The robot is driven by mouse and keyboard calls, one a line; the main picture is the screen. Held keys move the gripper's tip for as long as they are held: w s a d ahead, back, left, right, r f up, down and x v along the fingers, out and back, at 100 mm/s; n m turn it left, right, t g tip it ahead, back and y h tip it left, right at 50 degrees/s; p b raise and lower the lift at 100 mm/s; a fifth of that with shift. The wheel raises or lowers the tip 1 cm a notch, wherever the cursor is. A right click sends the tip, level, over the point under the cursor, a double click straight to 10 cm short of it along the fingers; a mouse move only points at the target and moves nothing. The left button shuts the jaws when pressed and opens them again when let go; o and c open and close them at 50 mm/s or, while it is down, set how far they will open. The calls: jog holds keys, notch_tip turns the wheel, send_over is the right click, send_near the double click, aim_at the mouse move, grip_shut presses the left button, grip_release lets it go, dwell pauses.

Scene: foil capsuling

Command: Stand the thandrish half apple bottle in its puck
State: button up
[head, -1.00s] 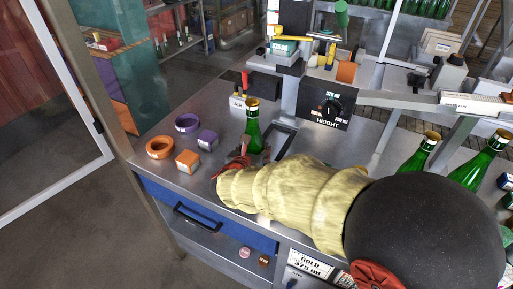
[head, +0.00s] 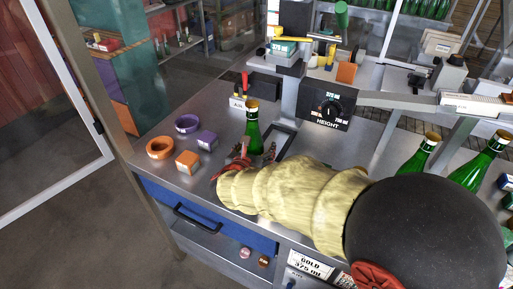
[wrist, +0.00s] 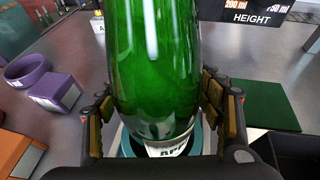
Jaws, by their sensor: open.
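A green glass bottle (head: 253,130) with a gold-brown top stands upright on the steel bench in the head view. In the wrist view the bottle (wrist: 155,60) fills the middle, and its base sits within a teal ring-shaped puck (wrist: 128,143). A white label with letters like "AP" shows low at the bottle's base. My gripper (wrist: 160,98) is open, with one finger on each side of the bottle; a gap shows on the left, while the right finger is very close. In the head view my gripper (head: 241,158) is low beside the bottle, partly hiding its base.
A purple ring (head: 187,123), an orange ring (head: 159,148), a purple block (head: 208,140) and an orange block (head: 187,161) lie left of the bottle. The height-dial machine (head: 327,108) stands behind. Other green bottles (head: 416,158) stand at the right.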

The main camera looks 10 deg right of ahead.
aim_at(253, 141)
jog(key=p+v, duration=0.3)
jog(key=v, duration=0.9)
jog(key=shift+f, duration=0.1)
